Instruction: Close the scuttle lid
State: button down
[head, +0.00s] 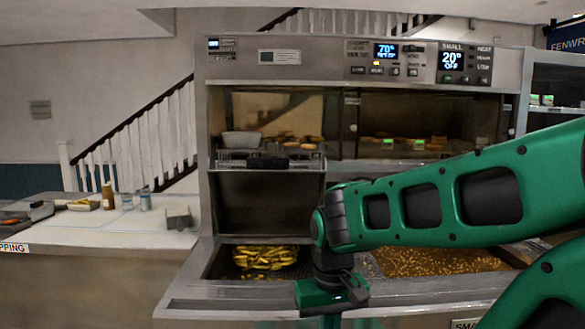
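The chip scuttle (290,272) is a steel well in the left of the range's counter, with a heap of yellow chips (265,256) in it. A dark, steel-framed panel (268,203) stands upright behind the well and looks like the scuttle lid, raised. A black bar like a handle (268,162) is near its top edge. My gripper (331,320) hangs low at the front of the counter, right of and nearer than the chips, apart from the panel. Its fingers are hardly visible at the bottom edge, so their opening cannot be told.
My green arm crosses the right side and hides part of the range. A wide pan of golden bits (435,262) lies right of the scuttle. A glass-fronted cabinet (400,128) with food is above. A white counter (110,225) with bottles is at left.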

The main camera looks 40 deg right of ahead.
aim_at(268, 197)
jog(key=z, duration=0.4)
jog(key=i, duration=0.65)
jog(key=z, duration=2.05)
jog(key=k, duration=1.3)
jog(key=u, duration=0.45)
jog(key=i, duration=0.1)
jog(key=u, duration=0.7)
